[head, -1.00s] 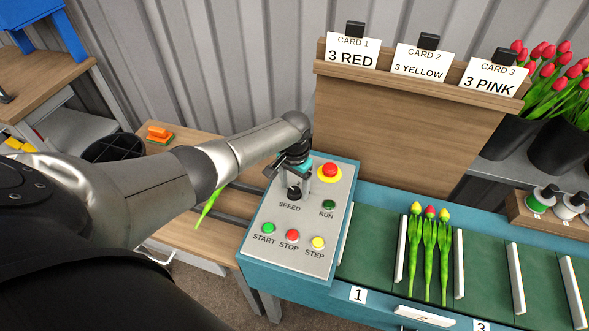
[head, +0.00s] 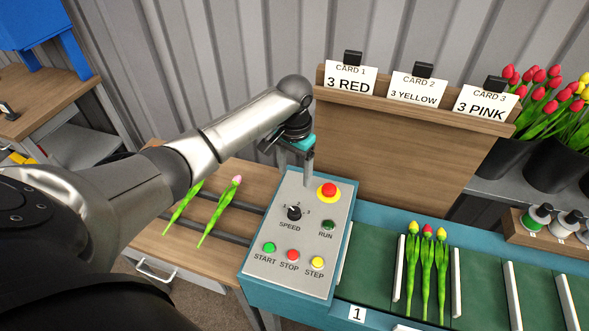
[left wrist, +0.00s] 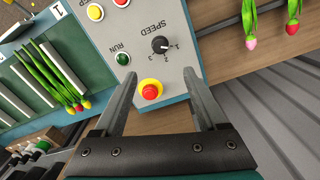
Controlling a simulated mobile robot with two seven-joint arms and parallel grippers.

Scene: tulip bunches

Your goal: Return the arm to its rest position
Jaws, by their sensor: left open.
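My left arm reaches in from the left in the head view. Its gripper (head: 308,166) is above the back edge of the control panel (head: 262,250), pointing down. In the left wrist view the two fingers of the left gripper (left wrist: 161,92) are spread apart with nothing between them. The red emergency button (left wrist: 150,92) on its yellow collar shows below them, along with the speed knob (left wrist: 160,45). The gripper appears clear of the panel. My right gripper is not in view.
The belt (head: 375,275) right of the panel carries three tulips (head: 427,265) between white dividers. Two tulips lie on the wooden table (head: 262,195) left of the panel. A card board (head: 400,150) stands behind, with black flower buckets (head: 555,165) at the right.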

